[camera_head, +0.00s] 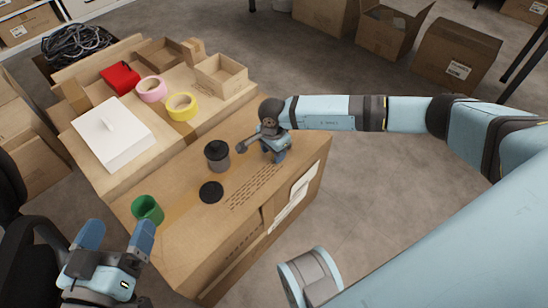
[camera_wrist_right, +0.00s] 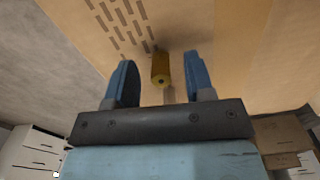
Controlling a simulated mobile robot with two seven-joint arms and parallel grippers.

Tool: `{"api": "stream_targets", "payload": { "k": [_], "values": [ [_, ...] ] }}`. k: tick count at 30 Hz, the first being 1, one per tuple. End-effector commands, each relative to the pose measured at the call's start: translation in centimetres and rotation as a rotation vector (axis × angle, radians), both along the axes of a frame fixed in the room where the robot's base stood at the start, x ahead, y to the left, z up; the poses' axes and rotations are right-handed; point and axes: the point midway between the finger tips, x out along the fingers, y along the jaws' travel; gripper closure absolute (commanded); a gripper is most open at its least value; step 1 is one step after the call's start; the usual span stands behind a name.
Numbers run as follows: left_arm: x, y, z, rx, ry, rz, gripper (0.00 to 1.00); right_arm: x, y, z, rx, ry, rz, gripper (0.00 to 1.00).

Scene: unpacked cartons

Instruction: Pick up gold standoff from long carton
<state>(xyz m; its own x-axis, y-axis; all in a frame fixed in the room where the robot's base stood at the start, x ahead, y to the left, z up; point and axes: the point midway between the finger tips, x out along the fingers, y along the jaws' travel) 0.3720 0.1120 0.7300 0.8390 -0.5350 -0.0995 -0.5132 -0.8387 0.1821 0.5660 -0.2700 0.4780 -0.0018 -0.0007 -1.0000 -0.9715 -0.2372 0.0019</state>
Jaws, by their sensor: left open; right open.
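The long carton (camera_head: 190,235) is a brown box with rows of dark slots on its top. The gold standoff (camera_wrist_right: 161,68) is a small yellow cylinder with a dark hole in its near end, seen in the right wrist view against the carton top (camera_wrist_right: 225,25). My right gripper (camera_wrist_right: 160,72) is open, with one blue finger on either side of the standoff and visible gaps to it. In the head view this gripper (camera_head: 274,154) is over the carton's far right end, and the standoff is hidden there. My left gripper (camera_head: 117,236) is open and empty near the carton's left end.
On the carton stand a green ring-like object (camera_head: 147,209), a black disc (camera_head: 211,192) and a grey jar with a dark top (camera_head: 217,160). Behind are a white box (camera_head: 112,132), yellow tape (camera_head: 182,107), pink tape (camera_head: 151,89) and a red object (camera_head: 120,77).

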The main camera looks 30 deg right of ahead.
Motion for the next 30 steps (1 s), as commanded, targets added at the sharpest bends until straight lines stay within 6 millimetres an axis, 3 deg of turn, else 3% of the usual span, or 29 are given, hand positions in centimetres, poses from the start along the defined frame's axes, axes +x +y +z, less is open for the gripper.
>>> {"api": "stream_targets", "payload": {
  "k": [3,10,16,25,30],
  "values": [
    [0.2,0.1,-0.1,0.012,-0.016,-0.001,0.07,0.0,0.0,-0.9,0.000,-0.001,0.000,0.51],
    [0.2,0.1,0.0,0.013,-0.017,-0.001,0.07,0.1,0.0,-0.8,0.000,-0.002,0.000,0.53],
    [0.2,0.1,0.0,0.013,-0.017,-0.001,0.07,0.0,0.0,-0.8,0.001,-0.002,0.000,0.99],
    [0.2,0.1,0.0,0.012,-0.017,0.000,0.07,0.1,0.0,-0.6,0.001,-0.002,0.000,1.00],
    [0.1,0.0,0.8,0.003,-0.010,-0.002,0.07,0.1,0.0,1.2,0.002,-0.003,0.001,1.00]
  ]
}}
